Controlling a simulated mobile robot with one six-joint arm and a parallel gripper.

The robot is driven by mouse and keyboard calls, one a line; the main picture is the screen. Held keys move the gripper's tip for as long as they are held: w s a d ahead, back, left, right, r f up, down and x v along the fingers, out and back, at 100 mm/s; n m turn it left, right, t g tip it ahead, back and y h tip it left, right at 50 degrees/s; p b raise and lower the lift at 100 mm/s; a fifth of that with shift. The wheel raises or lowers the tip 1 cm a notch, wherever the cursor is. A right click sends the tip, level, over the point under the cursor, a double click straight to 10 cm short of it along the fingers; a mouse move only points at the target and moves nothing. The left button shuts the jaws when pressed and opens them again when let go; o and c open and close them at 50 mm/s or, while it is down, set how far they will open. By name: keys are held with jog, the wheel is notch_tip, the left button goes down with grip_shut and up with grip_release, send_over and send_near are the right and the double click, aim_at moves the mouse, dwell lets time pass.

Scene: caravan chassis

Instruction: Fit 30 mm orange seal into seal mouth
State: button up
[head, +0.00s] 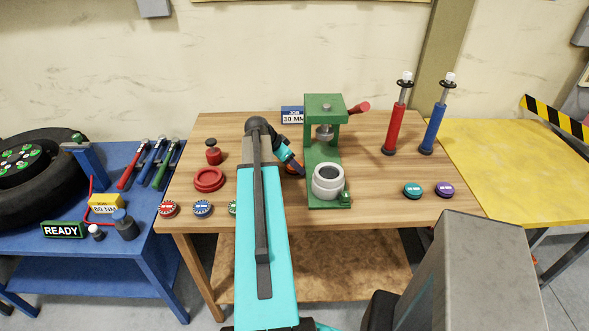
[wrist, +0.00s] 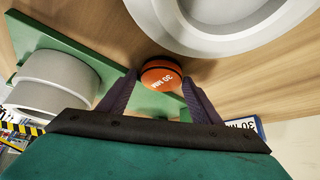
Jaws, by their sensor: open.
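The orange seal (wrist: 162,74), marked 30 MM, lies on the wooden bench between the open fingertips of my gripper (wrist: 160,82) in the wrist view. Gaps to the fingers are too small to judge. In the head view my gripper (head: 299,169) reaches down just left of the green press, and only a sliver of orange shows there. A white cup with a dark round mouth (head: 328,182) stands on the front of the press base. It shows as a grey cylinder (wrist: 50,88) at left in the wrist view. I cannot tell whether it is the seal mouth.
The green press (head: 325,107) stands right beside my gripper. A large white ring (wrist: 225,35) is close by in the wrist view; my arm hides that area in the head view. Red (head: 394,122) and blue (head: 434,128) syringes stand at right. Several colored seals line the front.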

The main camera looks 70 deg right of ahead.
jog(key=c, duration=0.9)
jog(key=shift+r, duration=0.15)
jog(key=shift+r+b, duration=1.1)
jog(key=shift+r, duration=0.5)
jog(key=a+b, duration=0.1)
jog(key=a, duration=0.2)
jog(key=a+b, duration=0.1)
jog(key=a, duration=0.3)
jog(key=s+a+b, duration=0.1)
jog(key=a, duration=0.3)
jog(key=shift+r, duration=0.4)
jog(key=shift+w+b, duration=0.1)
jog(key=shift+b, duration=0.85)
jog(key=shift+a+f+b, duration=0.1)
jog(key=shift+a+b, duration=0.05)
jog(key=shift+b, duration=0.3)
